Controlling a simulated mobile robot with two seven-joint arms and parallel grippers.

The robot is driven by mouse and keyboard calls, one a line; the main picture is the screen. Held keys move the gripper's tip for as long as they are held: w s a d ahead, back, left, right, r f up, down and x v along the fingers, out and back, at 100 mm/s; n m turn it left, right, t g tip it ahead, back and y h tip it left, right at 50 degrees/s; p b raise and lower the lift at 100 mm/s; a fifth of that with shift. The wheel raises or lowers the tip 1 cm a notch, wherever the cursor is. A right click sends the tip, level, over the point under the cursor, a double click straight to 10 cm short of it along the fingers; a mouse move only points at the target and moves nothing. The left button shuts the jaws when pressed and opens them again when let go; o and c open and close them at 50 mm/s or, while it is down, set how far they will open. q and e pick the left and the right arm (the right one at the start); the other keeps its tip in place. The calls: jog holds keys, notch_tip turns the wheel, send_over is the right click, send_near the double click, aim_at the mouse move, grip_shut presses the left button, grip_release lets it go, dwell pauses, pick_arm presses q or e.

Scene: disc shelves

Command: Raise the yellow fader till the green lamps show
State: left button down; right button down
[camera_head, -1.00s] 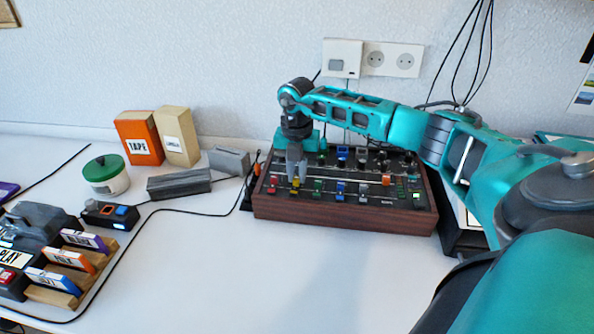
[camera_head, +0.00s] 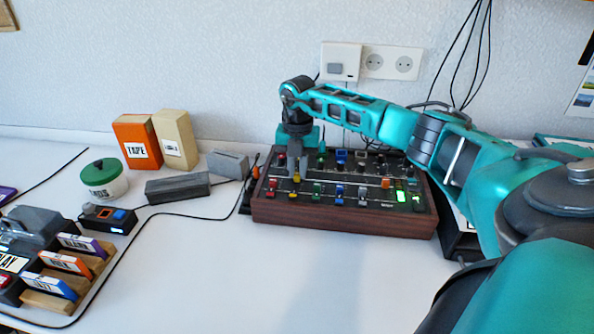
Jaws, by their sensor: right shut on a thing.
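The mixer (camera_head: 330,214) is a dark panel in a wooden case on the white table. My right gripper (camera_head: 297,176) points down over the panel's left part. It is shut on the yellow fader (camera_head: 297,179), whose cap shows between the fingertips; they partly hide it. Green lamps (camera_head: 400,196) glow brightly at the right side of the panel. My left gripper is not in view.
A grey block (camera_head: 178,188), a green-lidded jar (camera_head: 104,180) and boxes (camera_head: 138,142) stand to the left. The table in front of the mixer is clear.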

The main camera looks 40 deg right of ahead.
aim_at(298, 172)
jog(key=c, duration=1.1)
grip_release()
jog(key=shift+r, duration=0.1)
notch_tip(298, 172, up, 13)
jog(key=shift+f+p, duration=0.1)
jog(key=shift+p, duration=0.65)
